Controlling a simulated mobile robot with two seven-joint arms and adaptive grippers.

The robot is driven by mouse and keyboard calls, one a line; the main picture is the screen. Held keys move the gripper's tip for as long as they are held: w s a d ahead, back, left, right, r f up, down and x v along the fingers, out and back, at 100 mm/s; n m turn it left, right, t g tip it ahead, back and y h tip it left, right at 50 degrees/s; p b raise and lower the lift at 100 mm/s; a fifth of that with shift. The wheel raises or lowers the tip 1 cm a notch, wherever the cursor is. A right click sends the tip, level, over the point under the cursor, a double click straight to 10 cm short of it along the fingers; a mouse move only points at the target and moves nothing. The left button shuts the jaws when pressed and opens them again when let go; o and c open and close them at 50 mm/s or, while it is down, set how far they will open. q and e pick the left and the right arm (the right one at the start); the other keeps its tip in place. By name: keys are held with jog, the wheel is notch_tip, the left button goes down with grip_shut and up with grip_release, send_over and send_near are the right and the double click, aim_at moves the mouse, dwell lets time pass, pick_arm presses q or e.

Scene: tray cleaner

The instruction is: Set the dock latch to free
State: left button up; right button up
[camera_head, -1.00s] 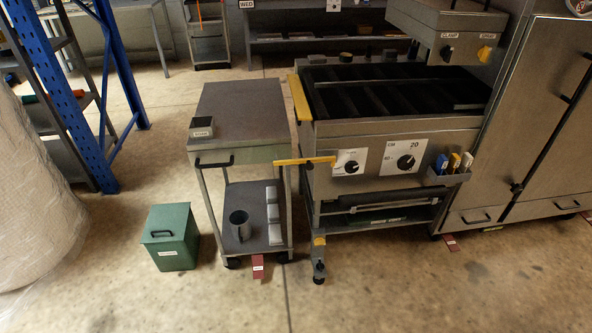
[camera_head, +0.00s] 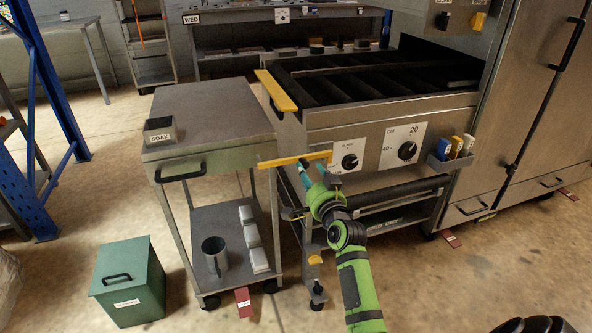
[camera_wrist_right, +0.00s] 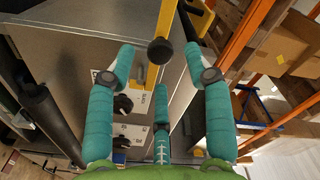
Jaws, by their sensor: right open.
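A yellow bar (camera_head: 283,161), which looks like the latch lever, sticks out level toward the cart at the machine's front left corner. My right gripper (camera_head: 313,172) is at its right end, its teal fingers open. In the right wrist view the yellow lever (camera_wrist_right: 169,18) with a black round end (camera_wrist_right: 160,50) shows between the open fingers of the right gripper (camera_wrist_right: 161,63). I cannot tell whether any finger touches it. The lever's pivot is partly hidden by the gripper. My left gripper is not in view.
The machine's front panel has two black dials (camera_head: 407,150) and a pen holder (camera_head: 451,160). A wheeled cart (camera_head: 215,104) stands close on the left, with a mug (camera_head: 214,256) on its lower shelf. A green box (camera_head: 129,282) stands on the floor. Another yellow bar (camera_head: 276,91) lies along the machine's edge.

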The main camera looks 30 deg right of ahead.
aim_at(304, 166)
jog(key=shift+b+x, duration=0.35)
jog(key=shift+x, duration=1.9)
jog(key=shift+a+f, duration=0.1)
grip_shut()
